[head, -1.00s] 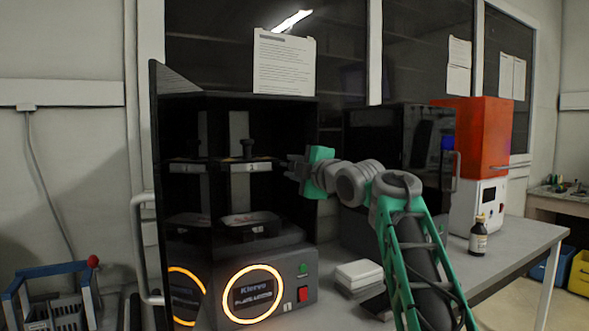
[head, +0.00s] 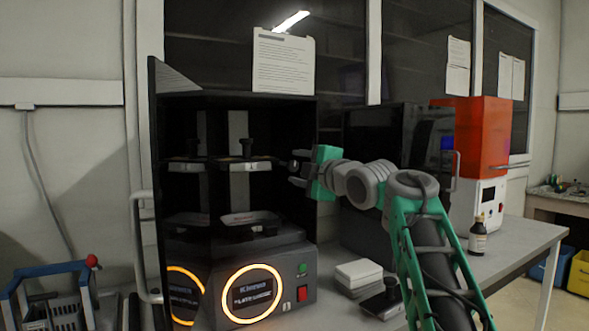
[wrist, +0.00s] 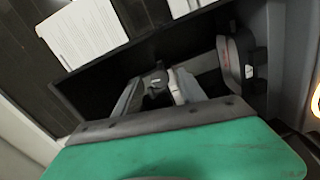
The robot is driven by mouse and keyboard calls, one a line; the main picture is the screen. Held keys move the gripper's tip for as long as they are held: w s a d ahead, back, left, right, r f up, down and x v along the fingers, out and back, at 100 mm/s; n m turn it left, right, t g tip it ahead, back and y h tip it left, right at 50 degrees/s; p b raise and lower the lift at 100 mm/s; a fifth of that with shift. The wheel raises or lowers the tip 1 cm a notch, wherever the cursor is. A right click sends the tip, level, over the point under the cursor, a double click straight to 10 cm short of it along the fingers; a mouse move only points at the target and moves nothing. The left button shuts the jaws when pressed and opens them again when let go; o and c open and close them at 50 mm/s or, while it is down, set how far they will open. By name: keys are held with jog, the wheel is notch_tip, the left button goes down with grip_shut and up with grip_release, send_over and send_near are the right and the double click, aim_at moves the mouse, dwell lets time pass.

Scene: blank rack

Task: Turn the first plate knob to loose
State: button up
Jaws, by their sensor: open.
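A black knob (head: 248,147) stands upright on the upper plate (head: 250,166) inside the open black cabinet; I cannot read the plate's label. A lower plate (head: 250,218) lies beneath it. My gripper (head: 294,173) is open and empty, just right of the upper plate and apart from the knob. In the wrist view my gripper (wrist: 158,92) shows its two fingers spread, with a dark knob-like part (wrist: 156,80) seen between them, farther off. The fingers do not visibly touch it. The knob's setting is too small to tell.
The cabinet's glossy door (head: 166,190) stands open at left and mirrors the plates. The base has a glowing ring (head: 252,293) and green and red buttons. White blocks (head: 358,272), a dark box (head: 383,303) and a brown bottle (head: 478,237) stand on the bench at right.

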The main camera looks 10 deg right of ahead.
jog(key=v, duration=0.4)
jog(key=shift+s+d, duration=0.15)
jog(key=shift+s, duration=0.2)
